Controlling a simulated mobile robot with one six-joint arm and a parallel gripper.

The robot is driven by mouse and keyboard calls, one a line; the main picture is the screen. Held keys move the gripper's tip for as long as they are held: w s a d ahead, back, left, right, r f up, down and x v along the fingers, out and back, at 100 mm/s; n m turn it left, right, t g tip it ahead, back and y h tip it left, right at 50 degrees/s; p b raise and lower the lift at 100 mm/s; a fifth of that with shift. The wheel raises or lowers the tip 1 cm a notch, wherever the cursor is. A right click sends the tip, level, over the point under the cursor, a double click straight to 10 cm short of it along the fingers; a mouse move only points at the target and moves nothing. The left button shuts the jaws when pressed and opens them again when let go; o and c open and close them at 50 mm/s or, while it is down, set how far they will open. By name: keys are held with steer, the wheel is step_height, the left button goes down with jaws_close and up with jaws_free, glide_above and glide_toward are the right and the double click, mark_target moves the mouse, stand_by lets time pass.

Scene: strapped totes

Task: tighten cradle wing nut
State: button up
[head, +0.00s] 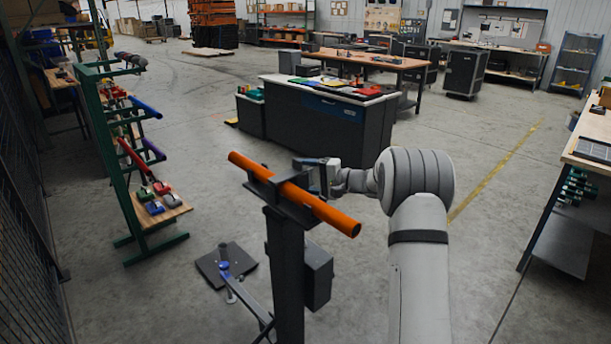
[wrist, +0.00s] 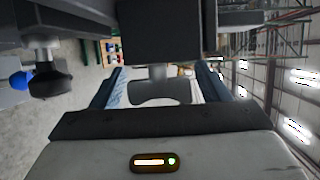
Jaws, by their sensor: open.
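An orange tube (head: 318,209) lies tilted across a dark cradle (head: 264,181) on top of a dark post (head: 287,275). My gripper (head: 318,172) is at the far side of the cradle, with its fingers close to it. In the wrist view a grey wing nut (wrist: 155,92) hangs on a short stem from a dark block. The open fingers (wrist: 162,88) stand on either side of it, with a gap visible on both sides. In the head view the wing nut cannot be made out.
A black knob (wrist: 46,76) and a blue ball (wrist: 20,80) show at the left of the wrist view. A dark box (head: 318,275) is fixed to the post. A green rack (head: 118,150) stands left. A dark counter (head: 325,118) stands behind, with open floor between.

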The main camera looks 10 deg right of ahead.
steer(key=c, duration=1)
steer(key=shift+o, duration=0.2)
steer(key=shift+p, duration=0.3)
steer(key=m+g+h+p, duration=0.1)
steer(key=g+h+p, duration=0.1)
steer(key=h+p, duration=0.1)
steer(key=shift+s+g+p, duration=0.1)
steer(key=shift+g+p, duration=0.3)
steer(key=shift+p, duration=0.1)
steer(key=g+h+p, duration=0.1)
steer(key=p, duration=0.1)
steer(key=m+g+h+p, duration=0.1)
steer(key=p, duration=0.1)
steer(key=g+p, duration=0.1)
steer(key=p, duration=0.1)
steer(key=shift+s+d+f+h, duration=0.15)
steer(key=shift+f+h, duration=0.1)
steer(key=shift+h, duration=0.15)
steer(key=g+h+p, duration=0.1)
steer(key=f+m+g+h+p, duration=0.1)
steer(key=g, duration=0.1)
steer(key=shift+s+d, duration=0.1)
steer(key=shift+s, duration=0.1)
steer(key=shift+s+d+f+m+g+h+p, duration=0.1)
steer(key=shift+s+m+g+h+p, duration=0.15)
steer(key=shift+g+h, duration=0.5)
steer(key=shift+s+d+m+g+h+p, duration=0.1)
steer(key=shift+m+g+h, duration=0.35)
steer(key=shift+g, duration=0.5)
